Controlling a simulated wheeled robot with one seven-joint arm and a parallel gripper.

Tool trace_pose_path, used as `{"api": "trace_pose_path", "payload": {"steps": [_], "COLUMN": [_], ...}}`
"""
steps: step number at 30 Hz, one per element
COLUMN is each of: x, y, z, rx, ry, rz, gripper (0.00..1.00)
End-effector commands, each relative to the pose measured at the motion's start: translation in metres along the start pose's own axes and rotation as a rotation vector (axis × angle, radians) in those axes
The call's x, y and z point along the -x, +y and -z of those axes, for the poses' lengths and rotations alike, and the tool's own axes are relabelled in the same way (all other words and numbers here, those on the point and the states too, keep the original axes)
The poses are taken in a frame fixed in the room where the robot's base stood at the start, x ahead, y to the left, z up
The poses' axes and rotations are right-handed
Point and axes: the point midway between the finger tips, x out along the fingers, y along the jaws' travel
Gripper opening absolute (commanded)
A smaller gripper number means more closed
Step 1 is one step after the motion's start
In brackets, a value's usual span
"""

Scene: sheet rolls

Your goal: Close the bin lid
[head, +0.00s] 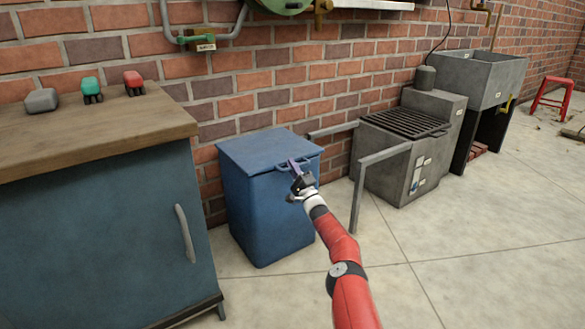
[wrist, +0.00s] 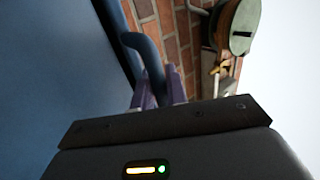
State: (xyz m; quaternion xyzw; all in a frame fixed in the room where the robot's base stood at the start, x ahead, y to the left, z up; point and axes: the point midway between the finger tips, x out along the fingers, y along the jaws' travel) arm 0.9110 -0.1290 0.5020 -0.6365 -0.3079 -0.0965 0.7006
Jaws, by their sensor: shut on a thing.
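The blue bin (head: 262,220) stands on the floor against the brick wall. Its blue lid (head: 262,148) lies over the top and looks flat or nearly so; I cannot tell whether a small gap is left under its front edge. The lid's bar handle (head: 282,168) is at the front right edge. My gripper (head: 294,165) is at this handle, with its purple fingers closed around it. In the wrist view the curved blue handle (wrist: 146,55) runs down between the fingers, which partly hide it.
A blue cabinet (head: 95,235) with a wooden top stands close on the left, bearing several small items. A grey grill unit (head: 400,150) with a metal rail (head: 372,165) is to the right. A sink (head: 480,75) and a red stool (head: 553,95) are farther right. The front right floor is clear.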

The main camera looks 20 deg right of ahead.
Motion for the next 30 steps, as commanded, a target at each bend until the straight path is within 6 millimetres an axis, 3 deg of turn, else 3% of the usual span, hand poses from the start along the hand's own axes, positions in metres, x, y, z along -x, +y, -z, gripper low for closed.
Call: {"api": "trace_pose_path", "payload": {"steps": [2,3,8,22,30], "x": [0.002,0.002,0.002,0.004,0.034], "y": [-0.005,-0.005,-0.004,-0.003,-0.005], "z": [0.007,0.007,0.005,0.002,0.004], "rx": [0.005,0.005,0.004,-0.001,-0.003], "ry": [0.006,0.006,0.005,0.001,0.003], "rz": [0.01,0.01,0.008,0.001,0.001], "gripper": [0.0,0.15,0.36,0.36,0.36]}}
